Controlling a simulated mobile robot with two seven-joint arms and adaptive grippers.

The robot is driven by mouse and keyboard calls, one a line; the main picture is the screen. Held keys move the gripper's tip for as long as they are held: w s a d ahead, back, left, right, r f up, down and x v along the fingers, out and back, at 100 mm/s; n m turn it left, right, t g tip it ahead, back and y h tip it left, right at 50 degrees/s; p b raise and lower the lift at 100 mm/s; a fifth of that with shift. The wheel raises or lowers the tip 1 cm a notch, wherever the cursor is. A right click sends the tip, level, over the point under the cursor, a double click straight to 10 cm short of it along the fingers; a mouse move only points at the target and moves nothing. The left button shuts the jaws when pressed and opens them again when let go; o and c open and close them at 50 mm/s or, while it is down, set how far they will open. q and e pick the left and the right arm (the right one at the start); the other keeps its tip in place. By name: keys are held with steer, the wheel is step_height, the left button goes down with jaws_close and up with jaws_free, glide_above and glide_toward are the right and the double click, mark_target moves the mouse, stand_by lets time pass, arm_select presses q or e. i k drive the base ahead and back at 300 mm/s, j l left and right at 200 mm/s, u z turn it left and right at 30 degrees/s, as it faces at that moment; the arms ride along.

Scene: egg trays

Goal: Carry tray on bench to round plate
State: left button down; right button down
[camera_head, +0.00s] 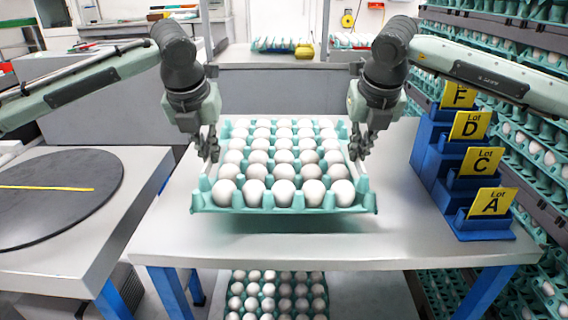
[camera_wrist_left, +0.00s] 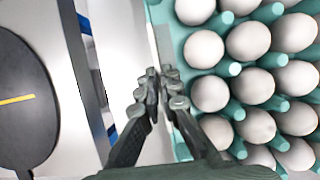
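The turquoise tray (camera_head: 285,211) is full of white eggs in rows and is over the middle of the bench (camera_head: 400,235). A shadow shows below its front edge, so it looks slightly raised and about level. My left gripper (camera_head: 209,152) is at the tray's left rim, and my right gripper (camera_head: 358,150) is at its right rim. In the left wrist view, the left fingers (camera_wrist_left: 160,85) are close together on the edge of the tray (camera_wrist_left: 178,45). The round plate (camera_head: 55,198) is dark grey with a yellow line, lies on the table to the left, and is empty.
Blue stepped holders with yellow lot signs (camera_head: 480,202) stand at the bench's right end. A gap separates the bench from the left table (camera_head: 125,210). Another egg tray (camera_head: 277,295) is below the bench. Racks of eggs line the right.

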mark_target(40, 187)
steer(key=j, duration=2.9)
steer(key=i, duration=0.05)
